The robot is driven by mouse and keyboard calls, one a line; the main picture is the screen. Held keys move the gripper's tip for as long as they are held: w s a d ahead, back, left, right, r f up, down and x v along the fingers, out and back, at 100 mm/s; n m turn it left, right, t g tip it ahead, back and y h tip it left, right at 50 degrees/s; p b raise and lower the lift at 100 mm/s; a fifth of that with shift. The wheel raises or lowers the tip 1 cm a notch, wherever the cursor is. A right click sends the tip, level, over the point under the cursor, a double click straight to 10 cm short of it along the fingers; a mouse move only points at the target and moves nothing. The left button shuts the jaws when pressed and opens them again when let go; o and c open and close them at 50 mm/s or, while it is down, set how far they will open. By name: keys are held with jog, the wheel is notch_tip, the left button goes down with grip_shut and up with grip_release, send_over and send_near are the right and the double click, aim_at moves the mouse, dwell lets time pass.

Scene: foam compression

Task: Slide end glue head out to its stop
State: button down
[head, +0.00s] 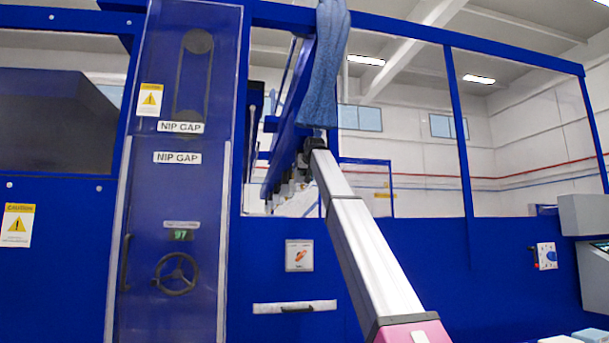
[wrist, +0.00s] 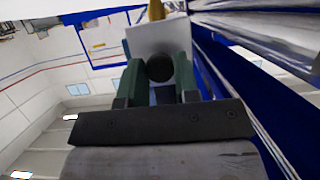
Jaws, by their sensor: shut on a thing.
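In the wrist view, my gripper (wrist: 160,78) has its two green fingers closed on either side of a dark round knob (wrist: 160,68). The knob sits in front of a pale block, which looks like the end glue head (wrist: 158,37). In the head view, my gripper (head: 313,147) is a small dark shape at the far end of my arm, beside the blue beam. Several glue heads (head: 283,190) hang in a row under that beam (head: 290,108). The held head cannot be told apart there, and its stop cannot be made out.
A blue cloth (head: 325,65) hangs from the top frame rail just above my gripper. Blue posts and rails frame the opening around my arm. A panel with a handwheel (head: 176,274) stands left, a control box (head: 546,256) right.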

jog(key=shift+s+f, duration=0.1)
jog(key=shift+s, duration=0.2)
jog(key=c, duration=0.9)
grip_release()
jog(key=shift+d, duration=0.1)
jog(key=shift+o, duration=0.2)
jog(key=v, duration=1.1)
